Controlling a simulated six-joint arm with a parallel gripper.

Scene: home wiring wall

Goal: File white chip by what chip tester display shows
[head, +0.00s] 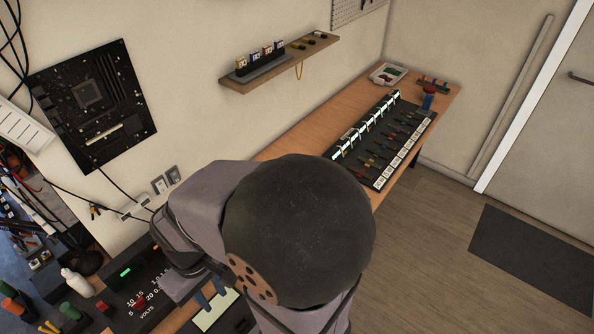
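My arm fills the middle of the head view. My gripper (209,294) is low and left of centre, with two blue-grey fingertips showing in front of a device with a pale green panel (216,312). Whether anything is between the fingers is hidden or too small to tell. I cannot make out a white chip. A black panel (140,297) with white numbers, the word VOLTS and a small lit green display (125,273) lies left of the gripper. I cannot tell which device is the chip tester, and no reading is legible.
A wall shelf (283,64) holds small labelled items. A white tray (388,75) sits at the far end. A white bottle (76,282) stands lower left.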

